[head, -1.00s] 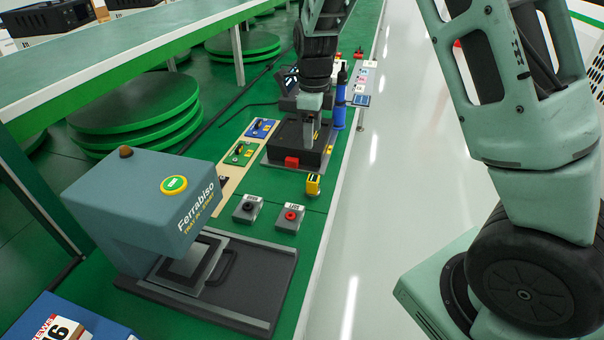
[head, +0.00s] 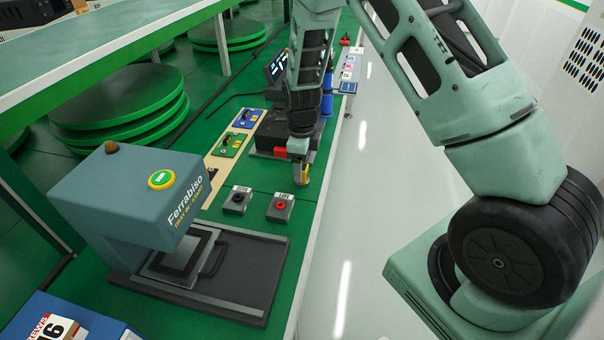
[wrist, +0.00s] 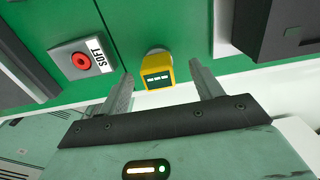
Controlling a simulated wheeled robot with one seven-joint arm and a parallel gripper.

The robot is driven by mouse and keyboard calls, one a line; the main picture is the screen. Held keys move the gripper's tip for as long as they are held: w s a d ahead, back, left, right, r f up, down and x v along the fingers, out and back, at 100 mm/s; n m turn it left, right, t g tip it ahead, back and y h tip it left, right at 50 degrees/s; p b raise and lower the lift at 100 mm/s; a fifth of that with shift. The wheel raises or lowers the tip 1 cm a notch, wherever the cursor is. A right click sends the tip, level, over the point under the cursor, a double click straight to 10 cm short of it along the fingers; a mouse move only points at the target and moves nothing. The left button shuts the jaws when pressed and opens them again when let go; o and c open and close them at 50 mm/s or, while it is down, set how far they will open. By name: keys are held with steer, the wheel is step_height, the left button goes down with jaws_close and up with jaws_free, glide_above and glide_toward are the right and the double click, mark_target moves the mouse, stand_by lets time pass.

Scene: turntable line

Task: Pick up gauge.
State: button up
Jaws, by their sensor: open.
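The gauge (wrist: 157,72) is a small yellow block with a dark display and a pale round part behind it. In the wrist view it sits over the green bench top, between and just beyond my two fingertips. My gripper (wrist: 161,82) is open and empty, with one finger on each side of the gauge and a gap on both sides. In the head view my gripper (head: 299,164) points down over the gauge (head: 301,177), whose upper part it hides.
A grey box with a red button marked SOFT (wrist: 83,59) stands left of the gauge. A second button box (head: 237,200) and the Ferrabiso press (head: 140,195) are nearer. The white bench edge (head: 313,235) runs close by on the right.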

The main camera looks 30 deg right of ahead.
steer(key=shift+s+f, duration=0.2)
steer(key=shift+f, duration=1.45)
